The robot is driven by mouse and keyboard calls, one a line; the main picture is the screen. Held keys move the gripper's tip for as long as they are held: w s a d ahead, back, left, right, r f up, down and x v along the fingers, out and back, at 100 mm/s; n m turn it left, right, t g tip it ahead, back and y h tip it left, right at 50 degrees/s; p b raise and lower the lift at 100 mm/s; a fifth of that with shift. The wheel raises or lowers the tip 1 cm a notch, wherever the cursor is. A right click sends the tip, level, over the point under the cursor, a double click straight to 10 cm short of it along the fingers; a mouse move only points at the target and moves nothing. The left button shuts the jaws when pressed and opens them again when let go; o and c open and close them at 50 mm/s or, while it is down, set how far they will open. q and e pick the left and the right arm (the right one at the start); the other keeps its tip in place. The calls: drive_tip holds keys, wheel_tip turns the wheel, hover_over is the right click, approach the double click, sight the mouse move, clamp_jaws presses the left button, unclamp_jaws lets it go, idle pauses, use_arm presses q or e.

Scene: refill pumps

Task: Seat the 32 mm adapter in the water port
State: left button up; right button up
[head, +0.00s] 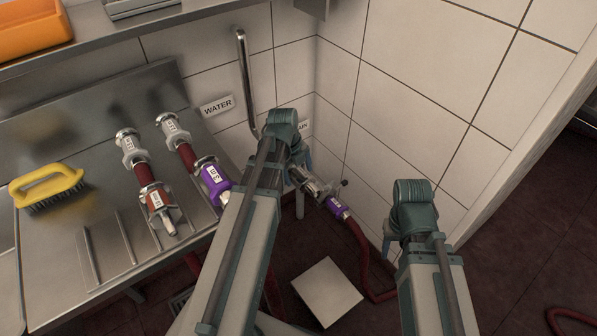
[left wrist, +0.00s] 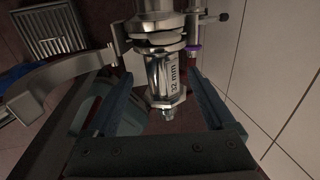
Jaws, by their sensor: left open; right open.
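The 32 mm adapter (left wrist: 165,77) is a metal fitting with a white label, seen in the left wrist view between my left fingers. Its upper end meets a wide metal coupling with lugs (left wrist: 155,30); I cannot tell whether it is locked there. My left gripper (left wrist: 158,75) is open, one finger on each side of the adapter, with gaps visible. In the head view its arm hides the water port area beside the WATER sign (head: 217,105). My right gripper (head: 390,242) is mostly hidden behind its wrist, open, away from the fittings.
Hoses with metal couplings (head: 132,150) and a purple collar (head: 213,182) lie on the steel bench. A yellow brush (head: 47,187) is at left. A purple-collared hose (head: 340,208) joins a metal fitting (head: 312,185) by the partly hidden drain sign. Tiled walls close the corner.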

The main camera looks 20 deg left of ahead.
use_arm(q)
wheel_tip(320, 180, up, 12)
drive_tip(key=s+a+p, duration=0.1)
drive_tip(key=s+p, duration=0.1)
drive_tip(key=p, duration=0.9)
drive_tip(key=shift+a+r+p, duration=0.15)
drive_tip(key=shift+a+p, duration=0.05)
drive_tip(key=shift+p, duration=0.1)
drive_tip(key=s+d+r+n+p, duration=0.2)
drive_tip(key=s+d+n, duration=0.2)
drive_tip(key=d+n, duration=0.2)
drive_tip(key=s+d+r+n+g+y+p, duration=0.1)
drive_tip(key=s+d+r+n+p, duration=0.1)
drive_tip(key=s+d+n, duration=0.2)
drive_tip(key=s+d+r+n+g+y+p, duration=0.1)
drive_tip(key=s+d+n, duration=0.3)
drive_tip(key=d+n, duration=0.6)
drive_tip(key=shift+s+d+r+p, duration=0.2)
drive_tip(key=shift+d+r+p, duration=0.65)
drive_tip(key=shift+d, duration=0.35)
drive_tip(key=shift+f, duration=0.1)
